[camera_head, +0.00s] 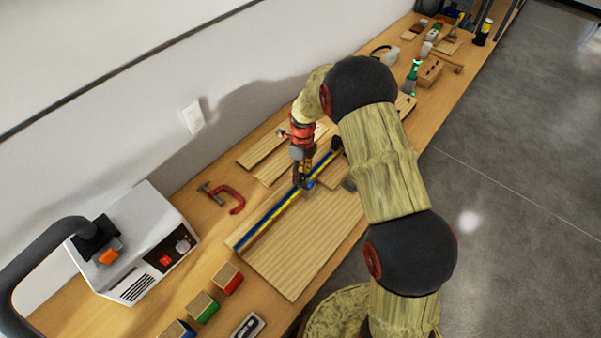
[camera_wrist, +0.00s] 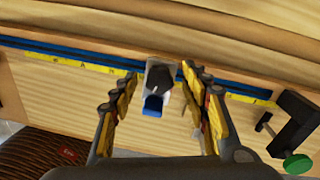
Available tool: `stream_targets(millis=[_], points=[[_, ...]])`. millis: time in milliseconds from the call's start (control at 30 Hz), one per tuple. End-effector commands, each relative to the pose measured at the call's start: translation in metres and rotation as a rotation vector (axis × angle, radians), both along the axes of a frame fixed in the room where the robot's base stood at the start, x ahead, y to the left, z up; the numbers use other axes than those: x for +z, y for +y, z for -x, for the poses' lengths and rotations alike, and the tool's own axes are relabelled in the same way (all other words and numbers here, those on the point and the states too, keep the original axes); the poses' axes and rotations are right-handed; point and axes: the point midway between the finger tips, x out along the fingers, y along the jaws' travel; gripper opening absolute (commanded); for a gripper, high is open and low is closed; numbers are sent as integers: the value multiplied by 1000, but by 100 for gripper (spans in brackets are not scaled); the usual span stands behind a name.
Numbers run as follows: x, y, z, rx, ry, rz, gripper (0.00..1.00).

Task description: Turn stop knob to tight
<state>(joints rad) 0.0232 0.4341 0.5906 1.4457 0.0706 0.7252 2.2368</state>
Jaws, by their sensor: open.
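The stop knob (camera_wrist: 158,77) is dark and sits on a light stop block with a blue part (camera_wrist: 153,106) at its lower end, in the wrist view. The block sits on a blue track with a yellow scale (camera_wrist: 90,66), fixed along a wooden board. My gripper (camera_wrist: 158,110) is open, with one finger on each side of the block. Whether a finger touches the knob, I cannot tell. In the head view my gripper (camera_head: 303,182) is over the track (camera_head: 265,218), and the knob is too small to make out there.
A red clamp (camera_head: 230,198) lies left of the track. A white machine with a hose (camera_head: 130,240) stands at the lower left, with several coloured blocks (camera_head: 228,279) near it. A black clamp with a green knob (camera_wrist: 295,120) is right of my fingers. Wooden boards (camera_head: 310,240) lie around the track.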

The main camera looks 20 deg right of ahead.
Motion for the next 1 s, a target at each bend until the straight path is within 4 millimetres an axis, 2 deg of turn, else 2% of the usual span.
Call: stream_targets(millis=[200,333,800,1000], points=[[1,0,0,0,0,0,46],[12,-1,-2,0,-3,0,46],[99,-5,-6,0,-2,1,46],[116,-6,-6,0,1,0,46]])
